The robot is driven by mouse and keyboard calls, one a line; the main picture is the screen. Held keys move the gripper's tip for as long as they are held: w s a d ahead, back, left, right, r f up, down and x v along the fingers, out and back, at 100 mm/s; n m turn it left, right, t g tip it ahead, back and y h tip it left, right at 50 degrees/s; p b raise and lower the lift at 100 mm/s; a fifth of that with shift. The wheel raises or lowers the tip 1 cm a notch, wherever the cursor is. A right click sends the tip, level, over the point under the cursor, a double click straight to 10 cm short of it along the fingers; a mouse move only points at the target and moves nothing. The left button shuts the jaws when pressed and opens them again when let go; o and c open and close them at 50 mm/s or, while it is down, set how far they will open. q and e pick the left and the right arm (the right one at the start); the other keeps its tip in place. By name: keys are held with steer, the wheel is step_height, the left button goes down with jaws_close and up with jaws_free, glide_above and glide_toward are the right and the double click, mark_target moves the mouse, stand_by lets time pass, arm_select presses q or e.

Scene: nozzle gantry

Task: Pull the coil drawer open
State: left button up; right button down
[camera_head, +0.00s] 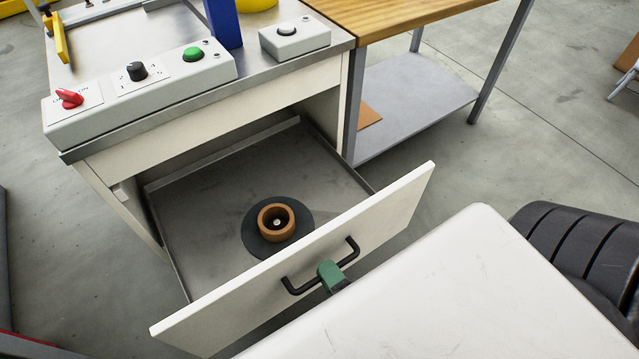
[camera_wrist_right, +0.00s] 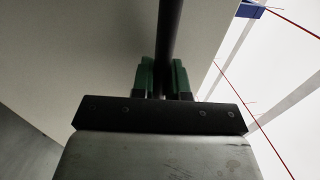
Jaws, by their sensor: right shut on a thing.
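The coil drawer (camera_head: 390,215) stands pulled well out of the cabinet, its cream front tilted across the head view. A black bar handle (camera_head: 300,287) is on its front. A copper-coloured coil (camera_head: 277,221) sits on a dark round pad (camera_head: 250,240) inside. My right gripper (camera_head: 330,272) has green fingertips and is at the handle. In the right wrist view my right gripper (camera_wrist_right: 162,78) has its fingers on both sides of the dark handle bar (camera_wrist_right: 170,40), shut on it. My left gripper is not in view.
The cabinet top holds a control panel (camera_head: 150,98) with a red switch, black knob and green button, and a small button box (camera_head: 294,38). A wooden-topped table (camera_head: 385,15) with a grey lower shelf stands to the right. Bare concrete floor lies around.

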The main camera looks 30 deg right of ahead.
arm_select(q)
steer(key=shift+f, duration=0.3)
arm_select(e)
steer(key=shift+s, duration=0.25)
steer(key=c, duration=1.2)
jaws_free()
steer(key=shift+o, duration=0.2)
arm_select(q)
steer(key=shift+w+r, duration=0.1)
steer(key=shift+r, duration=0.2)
arm_select(e)
steer(key=s+f, duration=0.2)
steer(key=s, duration=0.8)
steer(key=shift+s+d, duration=0.2)
steer(key=shift+s, duration=0.1)
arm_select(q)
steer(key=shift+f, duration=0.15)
arm_select(e)
steer(key=shift+f, duration=0.1)
